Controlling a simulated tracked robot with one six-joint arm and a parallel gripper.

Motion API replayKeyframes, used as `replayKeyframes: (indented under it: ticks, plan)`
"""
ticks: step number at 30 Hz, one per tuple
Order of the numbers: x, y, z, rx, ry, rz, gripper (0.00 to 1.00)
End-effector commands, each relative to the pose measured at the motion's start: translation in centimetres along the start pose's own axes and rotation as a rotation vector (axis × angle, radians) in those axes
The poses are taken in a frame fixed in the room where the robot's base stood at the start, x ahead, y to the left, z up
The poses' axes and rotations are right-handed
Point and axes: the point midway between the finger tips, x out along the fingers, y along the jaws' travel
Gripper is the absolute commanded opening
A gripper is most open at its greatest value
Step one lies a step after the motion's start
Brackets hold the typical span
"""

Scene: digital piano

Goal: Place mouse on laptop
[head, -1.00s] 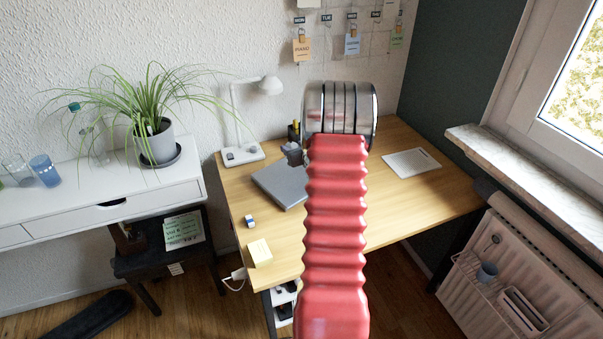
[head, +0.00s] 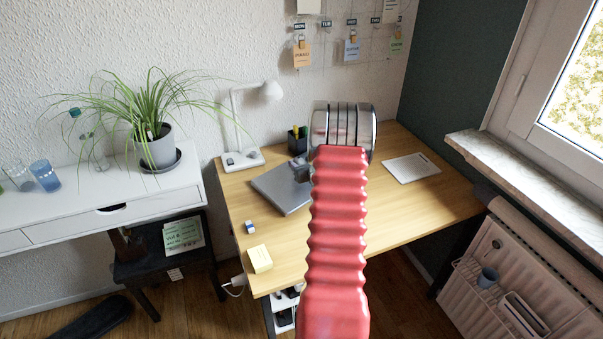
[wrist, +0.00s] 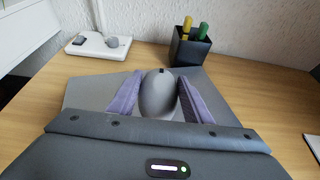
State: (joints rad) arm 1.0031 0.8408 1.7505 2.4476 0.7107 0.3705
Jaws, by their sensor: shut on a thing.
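The mouse (wrist: 158,95) is grey and rounded, and shows in the middle of the wrist view. My gripper (wrist: 160,92) has a purple finger on each side of it and is shut on it. The closed grey laptop (wrist: 88,92) lies on the desk under and around the mouse in the wrist view. I cannot tell whether the mouse touches the laptop. In the head view the laptop (head: 278,190) lies on the desk left of my red arm. My gripper (head: 303,170) shows there small and dark over the laptop's right part; the mouse is not clear there.
A pen holder (wrist: 190,47) stands just behind the laptop. A white lamp base (head: 243,160) is at the desk's back left. A yellow block (head: 259,259) and a small blue-white item (head: 249,227) lie near the left edge. A white tablet-like panel (head: 411,167) lies to the right.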

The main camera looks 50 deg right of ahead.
Motion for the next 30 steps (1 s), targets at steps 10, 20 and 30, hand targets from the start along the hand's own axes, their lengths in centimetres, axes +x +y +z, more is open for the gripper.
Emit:
replayKeyframes:
  ticks: [10, 20, 30]
  plan:
    - [0.1, 0.0, -0.3, 0.000, -0.001, 0.000, 0.22]
    - [1.4, -0.1, -3.3, 0.001, 0.000, -0.001, 0.22]
    - [1.5, -0.1, -3.8, 0.001, 0.000, -0.001, 0.47]
